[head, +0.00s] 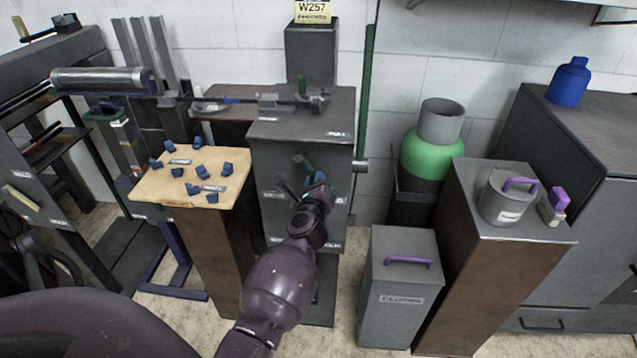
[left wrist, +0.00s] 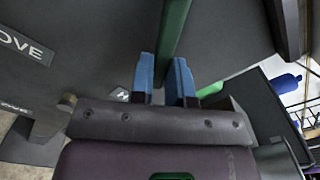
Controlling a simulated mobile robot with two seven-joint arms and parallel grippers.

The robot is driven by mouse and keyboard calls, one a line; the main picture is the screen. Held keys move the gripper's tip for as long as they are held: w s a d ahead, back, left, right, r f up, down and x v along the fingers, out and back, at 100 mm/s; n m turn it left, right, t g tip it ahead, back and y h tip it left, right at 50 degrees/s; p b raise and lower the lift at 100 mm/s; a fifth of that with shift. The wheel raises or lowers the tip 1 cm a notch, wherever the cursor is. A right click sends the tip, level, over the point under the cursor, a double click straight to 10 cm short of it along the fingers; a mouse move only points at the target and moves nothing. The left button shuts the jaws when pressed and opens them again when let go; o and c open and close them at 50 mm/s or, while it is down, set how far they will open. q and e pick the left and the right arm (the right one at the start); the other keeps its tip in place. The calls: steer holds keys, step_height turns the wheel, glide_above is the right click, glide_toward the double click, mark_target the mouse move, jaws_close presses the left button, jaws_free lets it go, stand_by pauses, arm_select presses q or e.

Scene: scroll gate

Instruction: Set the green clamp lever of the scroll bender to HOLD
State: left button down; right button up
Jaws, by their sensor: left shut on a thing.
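The scroll bender is a grey cabinet (head: 300,130) with a bending head on top. The HOLD mark is not legible. My right gripper is not in view.
A wooden-topped stand (head: 150,185) with several small blue blocks is left of the cabinet. A grey bin (head: 390,290) with a purple handle stands right, beside a pedestal with a lidded pot (head: 500,200). A green-banded cylinder (head: 430,155) is behind them.

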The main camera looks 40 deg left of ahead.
arm_select(q)
steer(key=shift+r, duration=0.2)
steer(key=c, duration=1.2)
jaws_free()
steer(key=shift+o, duration=0.6)
steer(key=shift+f, duration=0.1)
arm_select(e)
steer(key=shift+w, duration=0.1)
arm_select(q)
steer(key=shift+d, duration=0.1)
